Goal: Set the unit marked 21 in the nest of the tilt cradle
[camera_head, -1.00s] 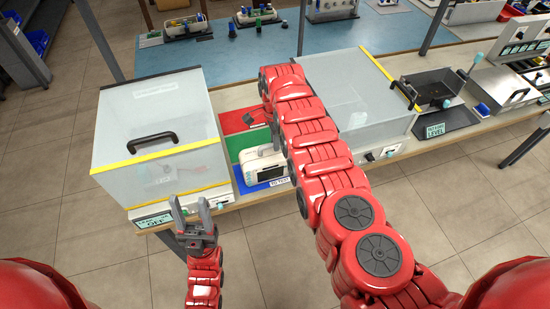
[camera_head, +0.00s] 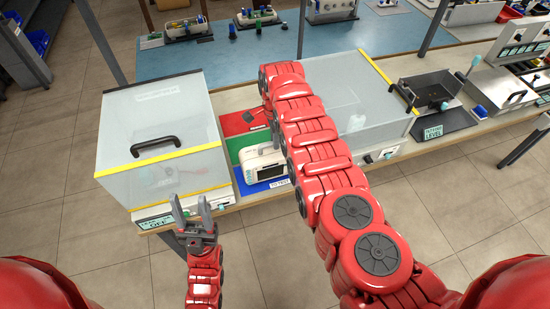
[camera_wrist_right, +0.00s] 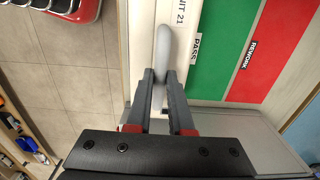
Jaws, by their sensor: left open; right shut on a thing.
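The unit marked 21 (camera_head: 263,165) is a white box with a dark screen, at the blue and green zones of a coloured mat. Its "UNIT 21" marking shows in the right wrist view (camera_wrist_right: 177,45). I cannot tell if the unit touches the mat. The tilt cradle (camera_head: 433,92), a metal tray with a dark nest, stands at the right, its nest empty, above a "LEVEL" label. My left gripper (camera_head: 191,212) is open and empty, in front of the bench.
A clear-lidded box (camera_head: 160,130) with yellow edging stands left of the unit. Another clear cover (camera_head: 350,100) stands between the unit and the cradle. A teal-knobbed lever (camera_head: 474,63) rises beside the cradle. The red mat zone (camera_head: 238,121) lies behind the unit.

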